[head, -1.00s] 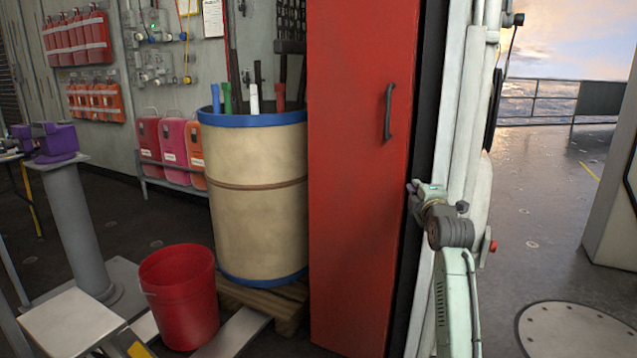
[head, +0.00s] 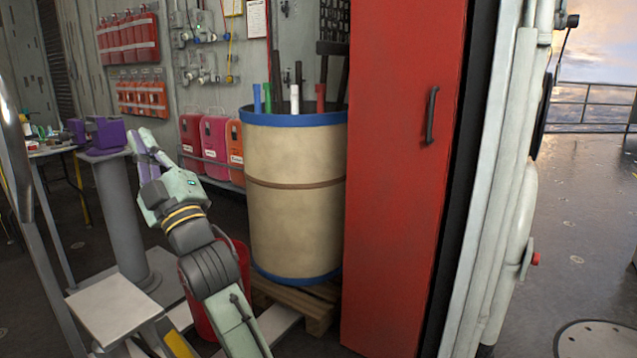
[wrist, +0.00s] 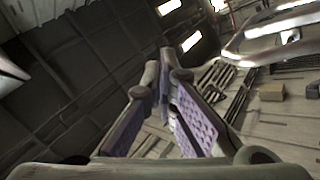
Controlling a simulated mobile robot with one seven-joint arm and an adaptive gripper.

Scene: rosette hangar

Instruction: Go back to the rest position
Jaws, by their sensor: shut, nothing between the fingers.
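My gripper (head: 146,150) is at the end of my raised arm, left of the middle in the head view. It appears in front of the grey post and close to the purple vise in the picture; I cannot tell the gap between them. In the wrist view the purple-padded fingers (wrist: 168,75) meet at their tips, shut with nothing held. The wrist camera looks up at the dark ceiling and a wall.
A red bucket (head: 243,262) is partly hidden behind my arm. A beige drum (head: 295,210) with tools stands on a wooden pallet (head: 318,310). A red cabinet (head: 400,180) is to the right. A purple vise (head: 106,134) sits on the post (head: 122,215). Open deck lies beyond the doorway.

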